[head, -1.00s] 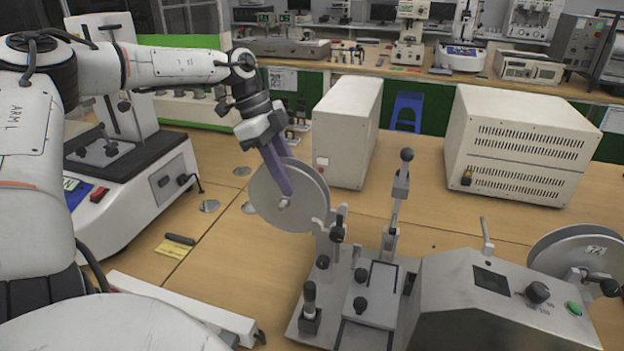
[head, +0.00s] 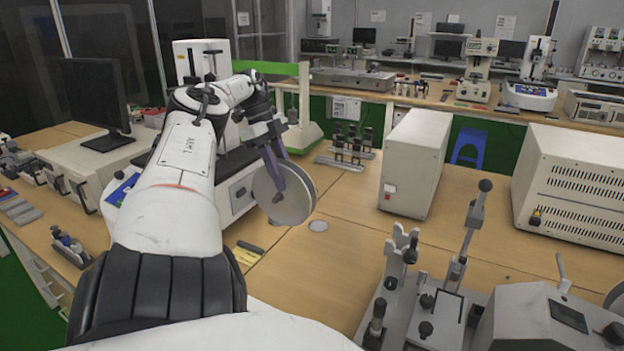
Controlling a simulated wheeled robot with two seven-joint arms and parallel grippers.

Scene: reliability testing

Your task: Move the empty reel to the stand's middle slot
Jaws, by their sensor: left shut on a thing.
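The empty reel (head: 296,203), a plain light-grey disc, hangs upright in the air at the middle of the head view. My left gripper (head: 276,186), with long purple-grey fingers, is shut on it near its hub and points down. A low metal stand with several dark-topped uprights (head: 350,150) is on the table behind and right of the reel, apart from it; its slots are too small to make out. My right gripper is not in view.
The grey winding machine (head: 545,325) with levers and an empty-looking forked holder (head: 404,243) is at front right. A white box (head: 417,160) and a larger vented box (head: 575,190) stand behind. A monitor (head: 95,98) is at left. Bare table (head: 335,270) lies below the reel.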

